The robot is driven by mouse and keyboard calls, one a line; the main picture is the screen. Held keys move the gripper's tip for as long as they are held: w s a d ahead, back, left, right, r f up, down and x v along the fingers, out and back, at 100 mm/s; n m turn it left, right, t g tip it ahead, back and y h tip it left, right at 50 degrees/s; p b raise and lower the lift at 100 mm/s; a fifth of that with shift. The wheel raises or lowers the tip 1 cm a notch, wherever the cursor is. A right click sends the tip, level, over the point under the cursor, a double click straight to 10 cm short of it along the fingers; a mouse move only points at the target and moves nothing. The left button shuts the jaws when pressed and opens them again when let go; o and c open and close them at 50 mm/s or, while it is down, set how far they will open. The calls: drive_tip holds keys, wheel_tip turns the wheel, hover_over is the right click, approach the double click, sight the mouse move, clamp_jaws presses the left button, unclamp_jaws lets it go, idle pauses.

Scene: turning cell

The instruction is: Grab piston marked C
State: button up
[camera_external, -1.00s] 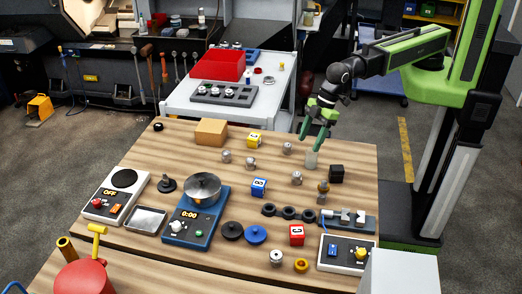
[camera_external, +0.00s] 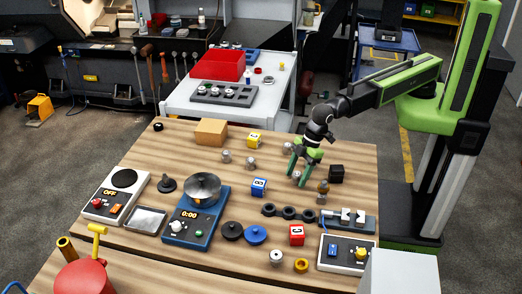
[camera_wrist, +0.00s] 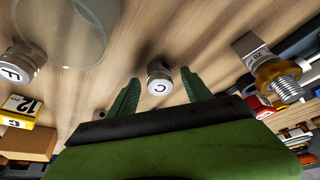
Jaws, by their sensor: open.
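The piston marked C (camera_wrist: 159,84) is a small silver cylinder in the wrist view, with a black C on its pale end face. It stands on the wooden table. My gripper (camera_external: 297,178) is open, with its green fingers pointing down around a small metal piston on the table. In the wrist view, the fingers of my gripper (camera_wrist: 161,90) are on either side of the C piston, with gaps visible. A piston marked F (camera_wrist: 20,65) is at the left of the wrist view.
A bolt-like metal part with a brass nut (camera_wrist: 275,75) is close by on the right in the wrist view. A row of dark rings (camera_external: 289,213) lies in front.

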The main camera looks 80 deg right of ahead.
sight(297, 173)
drive_tip(key=shift+f, duration=0.15)
drive_tip(key=shift+c, duration=0.5)
clamp_jaws()
drive_tip(key=shift+p, duration=0.3)
drive_tip(key=shift+r, duration=0.3)
drive_tip(key=r+p, duration=0.4)
drive_tip(key=p, duration=0.1)
drive_tip(key=shift+w+d+r, duration=0.1)
drive_tip(key=shift+d+r, duration=0.1)
drive_tip(key=shift+r, duration=0.15)
drive_tip(key=w+d+r+p, duration=0.3)
drive_tip(key=d+r+p, duration=0.2)
drive_tip(key=d, duration=0.5)
drive_tip(key=shift+d+r+p, duration=0.35)
drive_tip(key=shift+d+p, duration=0.05)
